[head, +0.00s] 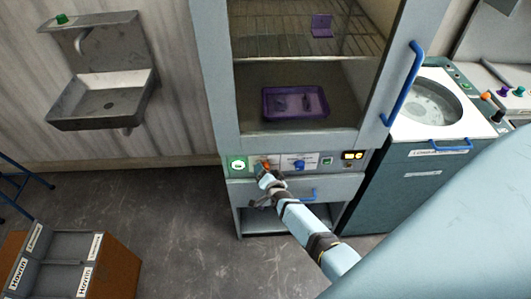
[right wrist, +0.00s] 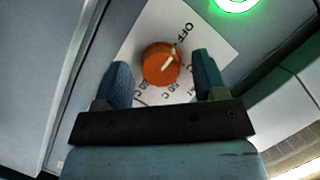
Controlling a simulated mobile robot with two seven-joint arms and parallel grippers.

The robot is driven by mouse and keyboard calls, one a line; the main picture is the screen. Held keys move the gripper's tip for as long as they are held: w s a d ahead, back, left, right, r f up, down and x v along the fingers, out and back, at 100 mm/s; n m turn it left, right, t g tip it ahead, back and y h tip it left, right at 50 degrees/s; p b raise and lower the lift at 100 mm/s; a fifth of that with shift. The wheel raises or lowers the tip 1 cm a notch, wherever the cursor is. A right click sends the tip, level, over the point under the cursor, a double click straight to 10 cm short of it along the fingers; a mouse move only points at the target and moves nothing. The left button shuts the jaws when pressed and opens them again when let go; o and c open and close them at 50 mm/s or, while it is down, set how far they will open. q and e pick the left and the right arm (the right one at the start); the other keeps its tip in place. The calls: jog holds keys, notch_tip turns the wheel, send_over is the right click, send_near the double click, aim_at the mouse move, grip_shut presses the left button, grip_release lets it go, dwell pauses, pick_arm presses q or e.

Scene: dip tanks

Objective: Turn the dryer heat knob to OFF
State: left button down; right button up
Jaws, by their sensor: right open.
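The dryer heat knob (right wrist: 158,66) is orange, with a white pointer line, on a white label plate in the right wrist view. The pointer slants up and right, roughly toward the printed OFF; the exact setting is hard to tell. Temperature marks are printed below the knob. In the head view the knob (head: 265,164) sits on the panel under the dryer cabinet (head: 222,70). My right gripper (head: 264,179) is open in front of it. Its two fingers stand on either side of the knob, with gaps showing. My left gripper is not in view.
A green lit dial (head: 238,165) is left of the knob; a blue knob (head: 299,165) and yellow-lit displays (head: 353,155) are right. A drawer with a blue handle (head: 309,195) is below. A purple tray (head: 295,117) sits inside the dryer.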

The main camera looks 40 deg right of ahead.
jog(key=p+v, duration=0.6)
jog(key=v, duration=0.7)
jog(key=shift+s, duration=0.3)
jog(key=shift+r, duration=0.15)
